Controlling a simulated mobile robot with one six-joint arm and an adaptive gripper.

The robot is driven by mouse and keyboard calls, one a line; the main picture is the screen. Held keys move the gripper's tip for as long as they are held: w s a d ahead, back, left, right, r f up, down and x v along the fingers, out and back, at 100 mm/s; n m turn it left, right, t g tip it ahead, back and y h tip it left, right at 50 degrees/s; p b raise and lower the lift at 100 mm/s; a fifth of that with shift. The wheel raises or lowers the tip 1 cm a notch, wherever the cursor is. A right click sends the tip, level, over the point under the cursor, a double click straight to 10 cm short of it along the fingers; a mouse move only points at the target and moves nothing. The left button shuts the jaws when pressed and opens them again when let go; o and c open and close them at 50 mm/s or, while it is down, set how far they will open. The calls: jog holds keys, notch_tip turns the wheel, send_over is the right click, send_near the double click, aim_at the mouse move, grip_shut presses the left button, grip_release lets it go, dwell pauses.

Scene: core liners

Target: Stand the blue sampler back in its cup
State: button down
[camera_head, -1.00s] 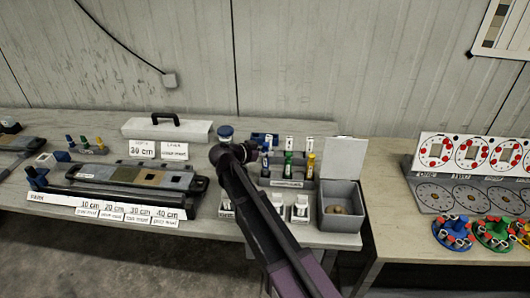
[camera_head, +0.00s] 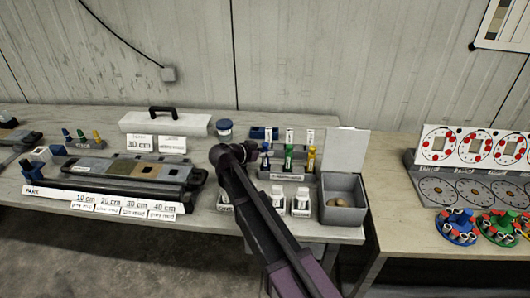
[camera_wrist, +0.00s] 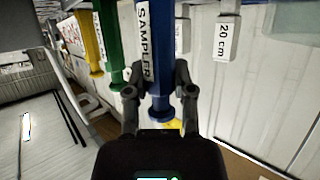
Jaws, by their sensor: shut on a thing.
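The blue sampler (camera_wrist: 160,58) carries a white SAMPLER label and lies between the fingers of my gripper (camera_wrist: 161,95) in the wrist view. My gripper is shut on it. In the head view my gripper (camera_head: 252,152) is beside the left end of the grey rack (camera_head: 290,178), and the blue sampler (camera_head: 265,161) shows there in part. The green sampler (camera_head: 288,158) and yellow sampler (camera_head: 311,159) stand to its right. In the wrist view the blue sampler runs roughly parallel to them. Its cup is hidden, so I cannot tell whether the sampler is seated.
A grey open-lidded box (camera_head: 342,208) stands right of the rack. Several small white-labelled containers (camera_head: 301,203) stand in front. A blue jar (camera_head: 224,128) is behind my arm, and a long core tray (camera_head: 130,174) lies to the left.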

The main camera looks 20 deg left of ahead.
aim_at(265, 143)
jog(key=shift+c, duration=2)
grip_release()
jog(key=shift+r, duration=0.1)
jog(key=shift+r+p, duration=3.45)
jog(key=shift+p, duration=0.1)
